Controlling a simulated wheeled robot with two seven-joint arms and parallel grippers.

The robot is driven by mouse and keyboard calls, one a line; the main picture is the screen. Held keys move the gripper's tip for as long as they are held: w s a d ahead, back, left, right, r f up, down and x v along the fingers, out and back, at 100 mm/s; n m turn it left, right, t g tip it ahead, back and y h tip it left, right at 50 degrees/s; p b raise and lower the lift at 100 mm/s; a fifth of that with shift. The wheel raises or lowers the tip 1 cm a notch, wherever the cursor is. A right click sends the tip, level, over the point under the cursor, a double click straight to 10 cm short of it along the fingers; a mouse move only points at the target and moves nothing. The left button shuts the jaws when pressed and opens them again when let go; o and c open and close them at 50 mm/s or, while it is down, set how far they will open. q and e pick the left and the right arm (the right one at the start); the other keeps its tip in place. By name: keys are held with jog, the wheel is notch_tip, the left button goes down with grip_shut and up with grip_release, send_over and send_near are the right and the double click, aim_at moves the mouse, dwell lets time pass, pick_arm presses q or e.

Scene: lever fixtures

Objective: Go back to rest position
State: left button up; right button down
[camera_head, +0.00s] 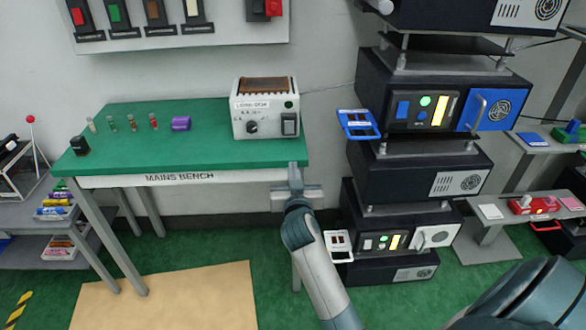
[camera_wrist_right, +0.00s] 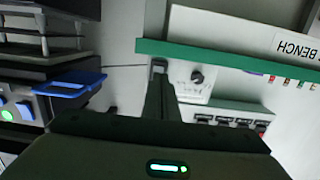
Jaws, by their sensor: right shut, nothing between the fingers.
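My right gripper (camera_head: 294,168) is at the front right corner of the green-topped mains bench (camera_head: 225,154) in the head view. Its arm reaches up from the bottom of the picture. The fingers are together with nothing between them. In the right wrist view the closed fingertips (camera_wrist_right: 159,66) show close to the green bench edge (camera_wrist_right: 225,60); I cannot tell whether they touch it. My left gripper is not in view.
A rack of black units (camera_head: 420,170) with a blue tray (camera_head: 358,124) stands right of my gripper.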

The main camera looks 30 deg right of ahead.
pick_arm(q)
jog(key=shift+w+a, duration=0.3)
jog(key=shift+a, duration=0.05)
